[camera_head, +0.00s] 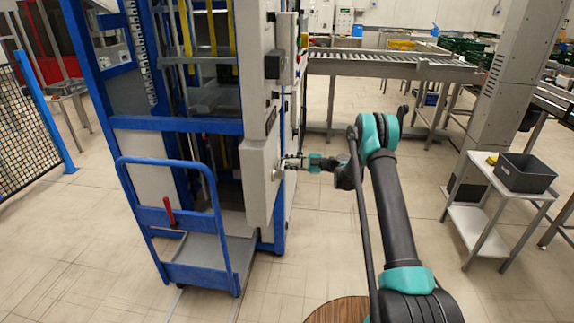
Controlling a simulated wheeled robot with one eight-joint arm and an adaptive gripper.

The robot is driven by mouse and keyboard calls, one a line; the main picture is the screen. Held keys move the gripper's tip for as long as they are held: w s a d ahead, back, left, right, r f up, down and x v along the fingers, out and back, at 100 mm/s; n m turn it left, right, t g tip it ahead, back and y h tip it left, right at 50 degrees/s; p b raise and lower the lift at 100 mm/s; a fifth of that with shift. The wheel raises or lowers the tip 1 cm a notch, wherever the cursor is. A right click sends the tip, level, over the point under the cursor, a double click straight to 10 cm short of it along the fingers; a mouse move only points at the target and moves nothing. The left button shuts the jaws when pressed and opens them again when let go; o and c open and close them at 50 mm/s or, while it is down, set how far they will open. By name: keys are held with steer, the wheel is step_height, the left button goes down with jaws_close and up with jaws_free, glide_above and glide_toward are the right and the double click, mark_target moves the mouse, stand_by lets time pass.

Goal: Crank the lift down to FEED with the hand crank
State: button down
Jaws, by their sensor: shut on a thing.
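The lift (180,125) is a tall frame with blue posts and beams at the left centre. A grey box (262,182) is fixed to its right side. The hand crank (282,167) is small, on the right face of this box. My gripper (297,162) is at the crank, at the end of my arm reaching in from the right. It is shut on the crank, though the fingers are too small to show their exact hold. The FEED mark cannot be read here.
A blue trolley (165,213) with a red lever (169,209) stands before the lift. A roller conveyor (390,66) runs behind my arm. A dark crate (524,172) sits on a small table at the right. The floor between lift and table is open.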

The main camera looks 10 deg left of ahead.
steer(key=shift+s+a+r, duration=0.15)
steer(key=shift+s+a, duration=0.05)
steer(key=shift+s, duration=0.1)
steer(key=c, duration=1.6)
jaws_free()
steer(key=shift+s+r, duration=0.1)
steer(key=o, duration=0.3)
steer(key=shift+d, duration=0.15)
steer(key=shift+d, duration=0.25)
steer(key=d, duration=1.1)
steer(key=shift+d, duration=0.15)
